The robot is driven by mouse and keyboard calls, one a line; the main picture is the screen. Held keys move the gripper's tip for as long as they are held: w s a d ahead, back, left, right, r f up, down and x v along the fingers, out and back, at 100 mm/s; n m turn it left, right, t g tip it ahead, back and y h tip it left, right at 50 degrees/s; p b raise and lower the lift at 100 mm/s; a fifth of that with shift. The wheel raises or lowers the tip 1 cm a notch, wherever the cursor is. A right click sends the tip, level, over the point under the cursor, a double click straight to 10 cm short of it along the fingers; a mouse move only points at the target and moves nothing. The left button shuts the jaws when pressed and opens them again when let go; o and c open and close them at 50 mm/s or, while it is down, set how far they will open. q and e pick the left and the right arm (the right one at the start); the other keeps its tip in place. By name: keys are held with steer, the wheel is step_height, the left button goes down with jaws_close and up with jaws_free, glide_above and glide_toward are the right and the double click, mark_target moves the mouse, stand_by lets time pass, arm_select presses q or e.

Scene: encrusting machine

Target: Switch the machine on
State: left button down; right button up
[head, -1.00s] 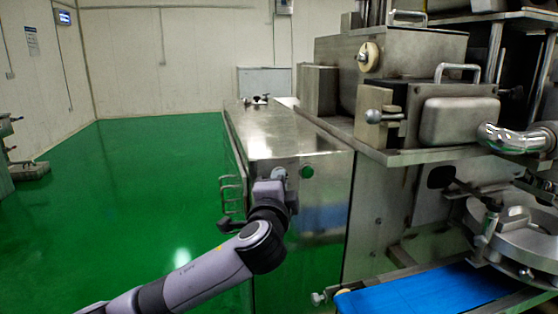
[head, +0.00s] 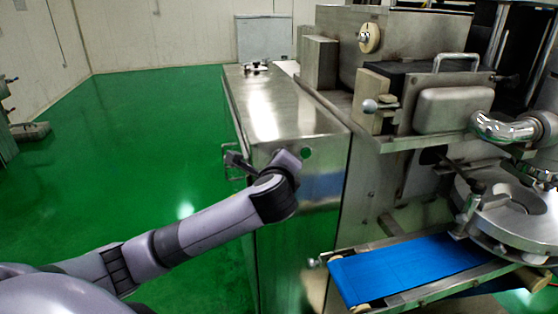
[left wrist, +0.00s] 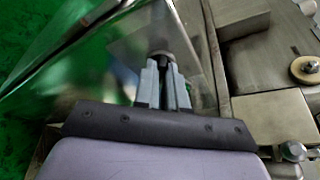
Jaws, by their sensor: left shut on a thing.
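The encrusting machine (head: 345,190) is a large steel machine filling the right of the head view. My right gripper is not in view.
A blue conveyor belt (head: 410,268) juts out low at the right. Door handles (head: 232,160) stick out from the cabinet's left side. Green floor (head: 150,130) lies open to the left. A steel box with a bar handle (head: 455,108) overhangs at the upper right.

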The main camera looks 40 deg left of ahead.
arm_select(q)
steer(key=shift+m+g, duration=0.4)
steer(key=shift+m, duration=0.3)
steer(key=c, duration=1.2)
jaws_free()
steer(key=shift+d, duration=0.1)
steer(key=v, duration=0.7)
